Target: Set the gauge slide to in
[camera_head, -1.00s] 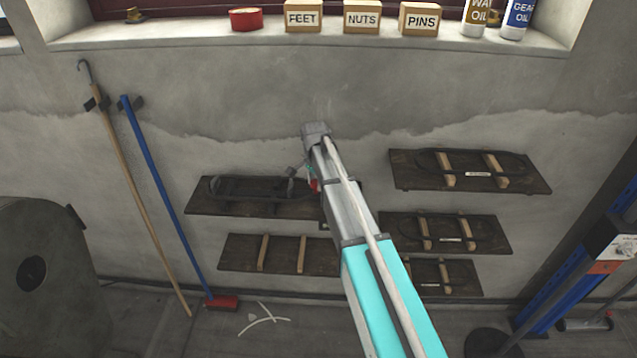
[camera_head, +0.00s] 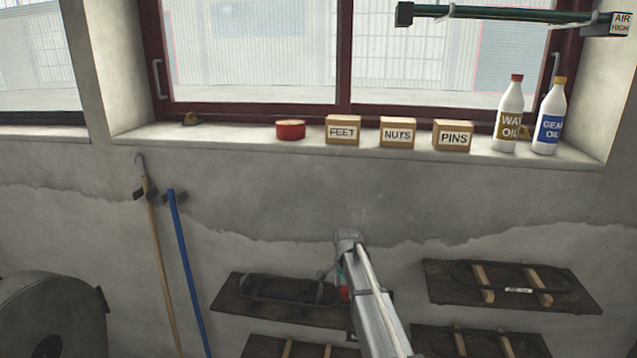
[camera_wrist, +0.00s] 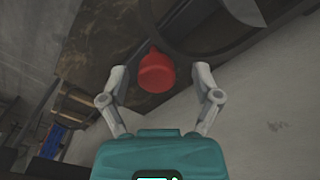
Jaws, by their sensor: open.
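I cannot make out a part that is surely the gauge slide in either view. In the wrist view a red, rounded, knob-like part (camera_wrist: 156,72) shows between the two grey fingers of my gripper (camera_wrist: 159,84), beside a dark board. The fingers stand apart on either side of it, and I see no finger closed on it. In the head view a small red patch (camera_head: 344,292) shows at the left edge of my arm, by the dark left shelf. My arm hides what lies behind it there.
Dark wall boards hang left (camera_head: 235,293) and right (camera_head: 580,297) of my arm. The window sill (camera_head: 245,140) holds a red tin (camera_head: 290,130), labelled boxes (camera_head: 397,133) and two oil bottles (camera_head: 509,118). Two long-handled tools (camera_head: 188,260) lean on the wall at left.

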